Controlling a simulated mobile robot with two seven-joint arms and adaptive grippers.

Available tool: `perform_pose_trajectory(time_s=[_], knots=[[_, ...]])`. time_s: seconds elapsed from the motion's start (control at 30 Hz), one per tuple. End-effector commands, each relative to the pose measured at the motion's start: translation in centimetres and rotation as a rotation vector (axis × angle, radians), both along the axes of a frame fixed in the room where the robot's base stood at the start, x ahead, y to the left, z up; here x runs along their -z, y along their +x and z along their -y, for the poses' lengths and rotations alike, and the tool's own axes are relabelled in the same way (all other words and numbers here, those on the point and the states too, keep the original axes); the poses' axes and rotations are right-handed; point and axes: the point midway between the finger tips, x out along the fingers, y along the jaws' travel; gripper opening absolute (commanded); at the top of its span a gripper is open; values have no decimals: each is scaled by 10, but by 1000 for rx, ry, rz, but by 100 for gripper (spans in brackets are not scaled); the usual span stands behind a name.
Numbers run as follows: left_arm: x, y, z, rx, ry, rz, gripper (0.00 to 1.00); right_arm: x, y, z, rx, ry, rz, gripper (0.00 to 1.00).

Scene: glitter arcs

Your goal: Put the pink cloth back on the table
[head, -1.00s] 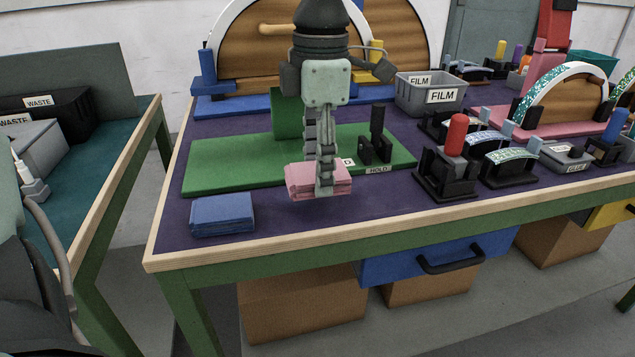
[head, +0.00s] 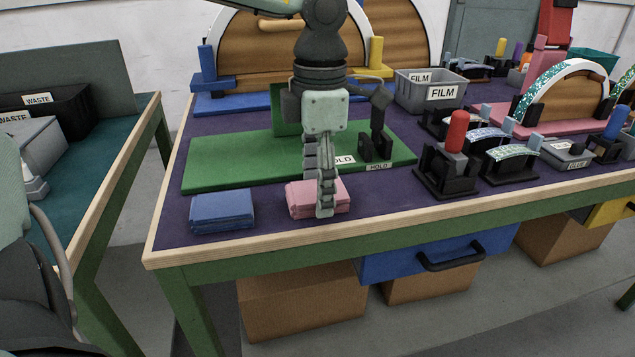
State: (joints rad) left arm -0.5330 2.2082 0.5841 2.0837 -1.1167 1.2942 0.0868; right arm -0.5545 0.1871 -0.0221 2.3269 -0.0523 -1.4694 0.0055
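The pink cloth (head: 298,200) is a folded stack lying flat on the purple table top (head: 270,225), near the front edge and just in front of the green board (head: 215,170). My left gripper (head: 322,200) points straight down over it. Its fingers look spread, one in front of the cloth and the other towards its back, partly hidden. The near fingertip reaches down to about the cloth's front lower edge and covers part of it. My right gripper is not in view.
A folded blue cloth (head: 222,212) lies just left of the pink one. A black holder (head: 376,148) stands on the green board behind. A black stand with a red knob (head: 456,132) is to the right. Purple table top is clear between the pink cloth and that stand.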

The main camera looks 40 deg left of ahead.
Motion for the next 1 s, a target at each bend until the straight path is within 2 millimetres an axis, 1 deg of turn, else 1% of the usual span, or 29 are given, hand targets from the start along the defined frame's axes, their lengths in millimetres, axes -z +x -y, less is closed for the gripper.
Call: perform_pose_trajectory(time_s=[0.27, 0.4, 0.47, 0.5, 0.57, 0.8, 0.9, 1.0], knots=[[0, 0, 0, 0, 0, 0, 71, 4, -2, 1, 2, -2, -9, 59], [-3, 0, 0, 0, 0, 0, 71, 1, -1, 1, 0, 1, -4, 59], [-6, 0, 0, 1, 0, 0, 71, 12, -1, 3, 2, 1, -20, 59], [-11, 1, 0, 0, 1, 3, 71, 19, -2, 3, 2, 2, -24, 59], [-23, 2, 0, -1, 1, 6, 71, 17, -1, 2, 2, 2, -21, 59], [-77, 2, 1, 0, 2, 4, 71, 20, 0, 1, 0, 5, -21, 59], [-96, 2, 2, 0, 2, 3, 71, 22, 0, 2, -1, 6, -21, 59], [-110, 1, 2, 1, 2, 1, 71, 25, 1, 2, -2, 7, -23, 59]])
